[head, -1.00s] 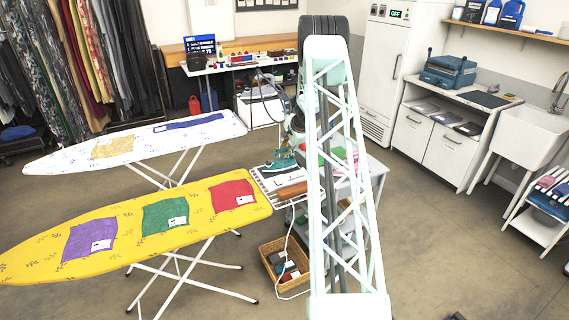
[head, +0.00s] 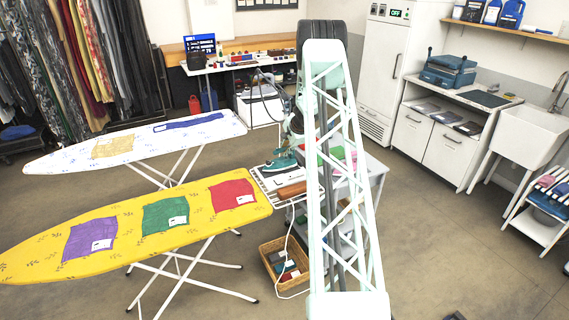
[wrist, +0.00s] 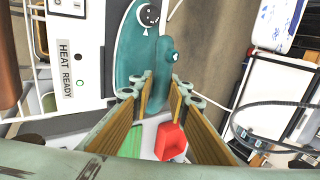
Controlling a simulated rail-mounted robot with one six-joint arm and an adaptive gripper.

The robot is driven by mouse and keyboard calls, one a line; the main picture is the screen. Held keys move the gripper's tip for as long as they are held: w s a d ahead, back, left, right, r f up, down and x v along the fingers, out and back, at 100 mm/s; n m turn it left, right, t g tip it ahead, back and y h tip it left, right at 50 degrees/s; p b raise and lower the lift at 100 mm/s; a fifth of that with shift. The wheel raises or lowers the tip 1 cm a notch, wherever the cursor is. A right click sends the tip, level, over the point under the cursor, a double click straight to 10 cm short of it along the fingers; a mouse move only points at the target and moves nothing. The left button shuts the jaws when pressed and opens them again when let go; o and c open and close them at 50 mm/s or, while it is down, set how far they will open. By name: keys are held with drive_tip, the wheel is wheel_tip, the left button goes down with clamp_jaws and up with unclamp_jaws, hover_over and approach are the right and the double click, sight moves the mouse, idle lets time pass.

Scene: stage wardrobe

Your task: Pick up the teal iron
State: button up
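The teal iron (head: 281,163) rests on the white-and-grey stand at the right end of the yellow ironing board. In the wrist view its teal body (wrist: 130,52) lies beside a panel marked "HEAT READY", and its rounded handle (wrist: 166,57) is just ahead of my fingers. My gripper (wrist: 162,82) is open, with a gap between its two wood-coloured finger pads. The handle's near end shows in line with this gap; I cannot tell if the pads touch it. In the head view my arm hides most of the gripper.
The yellow board (head: 120,213) holds purple, green and red cloths. A white board (head: 140,140) stands behind it. A brown roll (head: 292,190) lies near the iron. A wicker basket (head: 285,263) is on the floor below. A red item (wrist: 171,141) shows near my fingers.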

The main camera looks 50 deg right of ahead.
clamp_jaws()
drive_tip(key=shift+r, duration=0.1)
drive_tip(key=shift+r, duration=1.7)
drive_tip(key=s+a+r+b, duration=0.1)
drive_tip(key=s+a+b, duration=0.6)
drive_tip(key=s+a, duration=0.3)
drive_tip(key=shift+s+a+r, duration=0.25)
drive_tip(key=shift+a, duration=0.75)
drive_tip(key=shift+a, duration=0.1)
